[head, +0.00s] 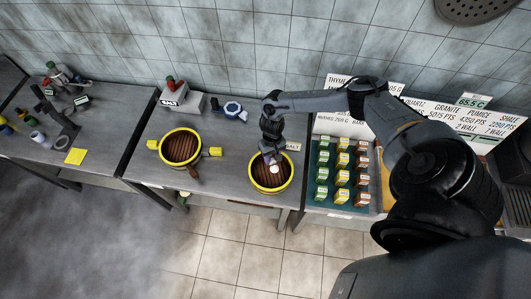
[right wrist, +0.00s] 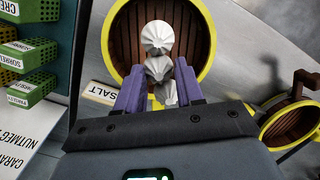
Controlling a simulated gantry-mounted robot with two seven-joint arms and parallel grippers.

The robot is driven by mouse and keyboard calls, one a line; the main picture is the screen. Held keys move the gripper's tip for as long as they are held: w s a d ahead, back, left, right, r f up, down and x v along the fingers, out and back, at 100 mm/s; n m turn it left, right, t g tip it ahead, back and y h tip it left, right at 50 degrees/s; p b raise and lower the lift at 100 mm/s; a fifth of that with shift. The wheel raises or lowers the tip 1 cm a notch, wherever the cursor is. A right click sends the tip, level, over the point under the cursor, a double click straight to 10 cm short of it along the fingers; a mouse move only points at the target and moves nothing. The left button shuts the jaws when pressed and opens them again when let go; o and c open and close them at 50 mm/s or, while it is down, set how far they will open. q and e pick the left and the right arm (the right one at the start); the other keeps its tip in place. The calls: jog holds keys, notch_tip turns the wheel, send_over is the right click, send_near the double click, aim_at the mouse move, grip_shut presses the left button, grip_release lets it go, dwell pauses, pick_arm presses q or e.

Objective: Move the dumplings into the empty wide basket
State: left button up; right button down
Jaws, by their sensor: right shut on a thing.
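A round yellow-rimmed brown basket (head: 287,185) stands on the grey counter, below my right gripper (head: 271,158). It also shows at the top of the right wrist view (right wrist: 207,45). My right gripper has purple fingers shut on a pale dumpling (right wrist: 158,69). Another white dumpling (right wrist: 157,38) shows beyond it, and a third pale one (right wrist: 168,94) is partly hidden between the fingers. I cannot tell whether these touch the basket floor. A second yellow-rimmed basket (head: 181,147) with yellow side handles stands to the left and looks empty. My left gripper is not in view.
A green tray of small labelled boxes (head: 342,172) stands right of the basket, with sign boards (head: 462,118) behind. A grey SALT block (head: 182,102) and a blue-and-white object (head: 232,110) stand at the back. A yellow square (head: 75,156) lies on the left counter.

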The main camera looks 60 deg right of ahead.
dwell(0.3)
jog(key=shift+r+p, duration=0.15)
jog(key=shift+p, duration=0.25)
jog(key=b, duration=0.5)
send_over(271, 174)
jog(key=f, duration=0.8)
jog(key=shift+w+d+f, duration=0.1)
jog(key=shift+w+d, duration=0.05)
jog(key=shift+d, duration=0.2)
jog(key=shift+f+b, duration=0.8)
jog(key=shift+f, duration=0.45)
jog(key=shift+f, duration=0.2)
jog(key=shift+f+b, duration=0.3)
